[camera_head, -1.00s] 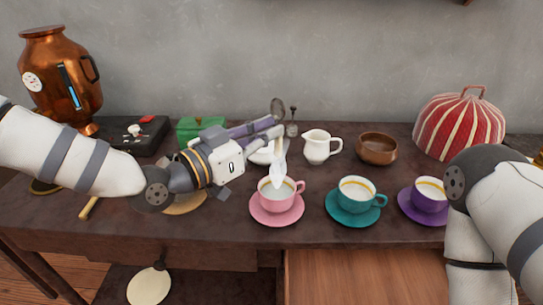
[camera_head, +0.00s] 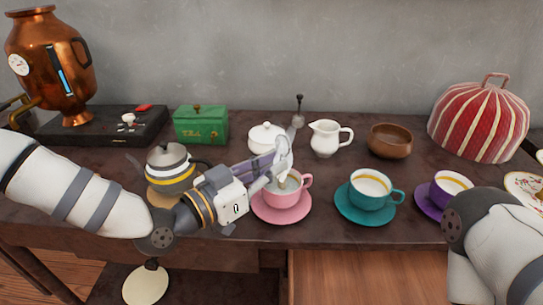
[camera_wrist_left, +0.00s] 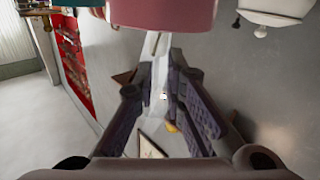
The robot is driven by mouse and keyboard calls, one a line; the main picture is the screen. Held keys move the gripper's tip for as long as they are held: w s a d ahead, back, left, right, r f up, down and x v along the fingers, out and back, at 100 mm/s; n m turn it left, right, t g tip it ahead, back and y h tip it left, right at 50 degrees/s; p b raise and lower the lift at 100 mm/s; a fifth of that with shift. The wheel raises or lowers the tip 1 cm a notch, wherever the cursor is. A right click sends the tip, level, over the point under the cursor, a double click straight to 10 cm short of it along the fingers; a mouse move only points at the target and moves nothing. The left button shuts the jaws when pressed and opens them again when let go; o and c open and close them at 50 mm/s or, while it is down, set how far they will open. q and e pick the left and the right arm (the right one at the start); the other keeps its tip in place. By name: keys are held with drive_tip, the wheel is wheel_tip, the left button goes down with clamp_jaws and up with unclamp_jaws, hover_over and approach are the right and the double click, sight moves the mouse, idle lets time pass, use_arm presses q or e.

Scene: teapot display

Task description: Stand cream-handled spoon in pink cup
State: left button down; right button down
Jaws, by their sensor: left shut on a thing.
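The pink cup (camera_head: 284,198) stands upright on its pink saucer (camera_head: 268,216) near the table's front edge. My left gripper (camera_head: 277,167) is just above and beside its left rim, shut on the cream-handled spoon (camera_head: 290,184). The spoon's pale lower part reaches down over the cup's mouth. Whether it touches the inside is unclear, and the fingers partly hide the spoon. In the left wrist view, the pale spoon (camera_wrist_left: 156,78) runs between the two fingers (camera_wrist_left: 160,95) towards the pink cup (camera_wrist_left: 160,14). My right arm shows at the right; its gripper is out of view.
A teal cup (camera_head: 371,190) and a purple cup (camera_head: 449,188) stand to the right. A teapot (camera_head: 170,165) is close behind my left arm. A white sugar bowl (camera_head: 262,137), a creamer (camera_head: 324,138) and a brown bowl (camera_head: 389,141) stand behind.

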use_arm(q)
drive_tip(key=shift+f, duration=0.55)
drive_tip(key=c, duration=1.6)
unclamp_jaws()
drive_tip(key=v, duration=1.2)
drive_tip(key=shift+r, duration=0.15)
